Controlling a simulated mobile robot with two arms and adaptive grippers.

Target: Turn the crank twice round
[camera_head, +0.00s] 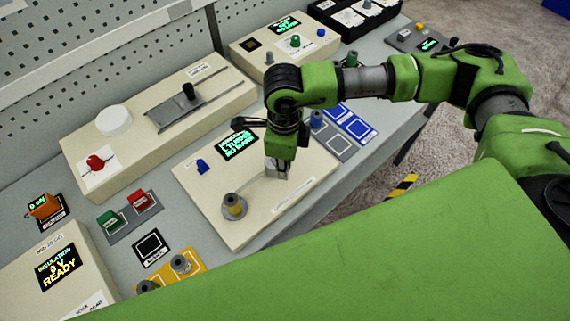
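My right gripper (279,166) reaches down from the arm that comes in from the right. Its dark fingers are close together over a small grey part (270,175) on the cream winding box (215,175), where the crank seems to be. The fingers hide most of this part, so I cannot tell whether they grip it. A spindle with a yellowish top (234,206) stands upright on a grey disc near the box's front corner. A blue knob (202,166) and a lit green display (238,145) are on the same box. My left gripper is not in view.
A long cream box with a slider (188,92), white dial (113,120) and red knob (95,162) stands behind. Red and green pieces (140,200), a yellow tray (180,278) and an insulation tester (60,265) are at left. Blue-framed pads (348,122) lie right of the box.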

